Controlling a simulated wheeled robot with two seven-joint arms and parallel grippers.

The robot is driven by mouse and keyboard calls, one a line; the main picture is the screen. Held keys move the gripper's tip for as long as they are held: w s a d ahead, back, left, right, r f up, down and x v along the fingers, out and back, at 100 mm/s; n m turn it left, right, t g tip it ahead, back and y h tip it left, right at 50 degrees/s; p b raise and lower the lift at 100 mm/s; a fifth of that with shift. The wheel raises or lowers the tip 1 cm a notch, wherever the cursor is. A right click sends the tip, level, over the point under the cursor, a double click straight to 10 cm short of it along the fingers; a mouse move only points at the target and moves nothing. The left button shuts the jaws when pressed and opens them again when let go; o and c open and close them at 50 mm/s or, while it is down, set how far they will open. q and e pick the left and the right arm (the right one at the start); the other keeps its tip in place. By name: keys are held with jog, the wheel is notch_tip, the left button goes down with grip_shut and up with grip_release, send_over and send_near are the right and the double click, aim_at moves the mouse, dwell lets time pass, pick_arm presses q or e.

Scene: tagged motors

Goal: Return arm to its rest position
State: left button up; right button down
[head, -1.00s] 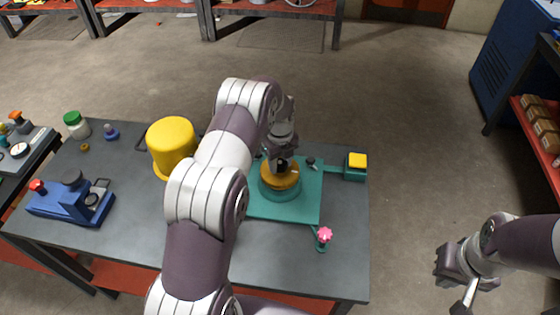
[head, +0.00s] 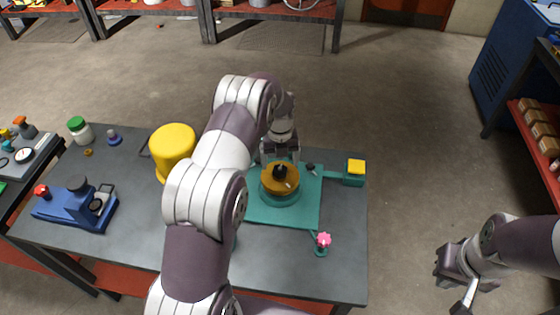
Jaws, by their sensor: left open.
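My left arm reaches in from below over the table (head: 140,236). My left gripper (head: 280,160) is open, just above and behind an orange round part with a black knob (head: 279,180). The orange part sits in a teal ring on a teal plate (head: 308,208). The fingers look apart from the knob. My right gripper (head: 458,284) is at the lower right, over the floor and clear of the table; its fingers look spread apart, with nothing between them.
A yellow cylinder (head: 172,146) stands left of my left arm. A blue device (head: 72,206), a green-capped jar (head: 79,130), a yellow-topped block (head: 355,168) and a pink knob (head: 323,240) are on the table. Open floor lies behind the table.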

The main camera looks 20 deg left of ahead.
pick_arm(q)
notch_tip(320, 180, up, 4)
jog(key=shift+f+p, duration=0.1)
jog(key=shift+p, duration=0.95)
